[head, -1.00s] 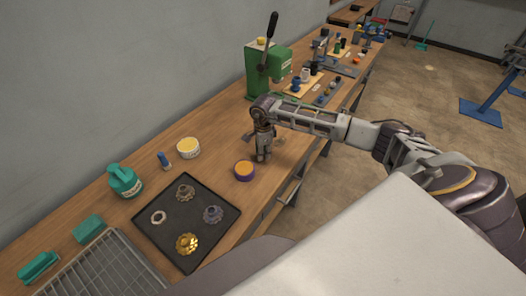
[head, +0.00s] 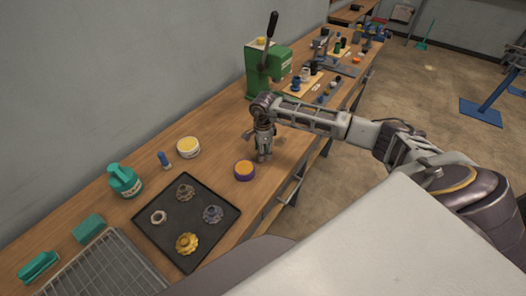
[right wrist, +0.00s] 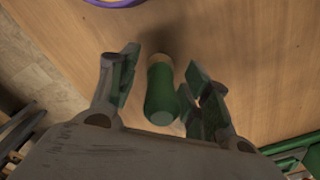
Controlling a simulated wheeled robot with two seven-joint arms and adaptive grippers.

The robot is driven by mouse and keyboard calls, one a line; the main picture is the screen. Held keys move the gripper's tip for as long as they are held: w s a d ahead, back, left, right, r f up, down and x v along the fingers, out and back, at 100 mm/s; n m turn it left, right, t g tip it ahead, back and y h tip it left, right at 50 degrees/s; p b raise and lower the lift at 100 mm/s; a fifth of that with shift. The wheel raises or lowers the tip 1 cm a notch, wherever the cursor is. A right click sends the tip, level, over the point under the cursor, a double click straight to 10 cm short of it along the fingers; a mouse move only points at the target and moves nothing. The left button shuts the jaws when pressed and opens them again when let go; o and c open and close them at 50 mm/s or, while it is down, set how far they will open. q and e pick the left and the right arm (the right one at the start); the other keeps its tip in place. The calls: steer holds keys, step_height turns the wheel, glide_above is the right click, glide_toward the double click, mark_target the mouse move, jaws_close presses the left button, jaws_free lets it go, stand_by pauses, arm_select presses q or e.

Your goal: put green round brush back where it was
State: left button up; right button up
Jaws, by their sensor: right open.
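The green round brush (right wrist: 160,92) shows in the right wrist view, with a green handle and a tan end. It is between the two fingers of my right gripper (right wrist: 160,68), with gaps visible on both sides. The tan end is toward the bench and the handle's pale end is toward the camera. In the head view my right gripper (head: 264,154) points down at the bench, and I cannot make out the brush there. My left gripper is not in view.
On the wooden bench (head: 215,160) a purple-rimmed orange round tin (head: 245,170) stands close to my right gripper. A black tray (head: 222,240) with several metal parts is nearer. A green press (head: 265,68) stands behind. Cream tub (head: 188,147) and teal bottle (head: 124,181) are left.

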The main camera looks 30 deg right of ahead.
arm_select(q)
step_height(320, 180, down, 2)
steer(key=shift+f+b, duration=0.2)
steer(key=shift+b, duration=0.85)
arm_select(e)
step_height(320, 180, up, 11)
steer(key=shift+s+r, duration=0.1)
steer(key=shift+r, duration=0.05)
stand_by(0.5)
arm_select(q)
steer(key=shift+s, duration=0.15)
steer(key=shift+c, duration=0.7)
arm_select(e)
steer(key=shift+a, duration=0.1)
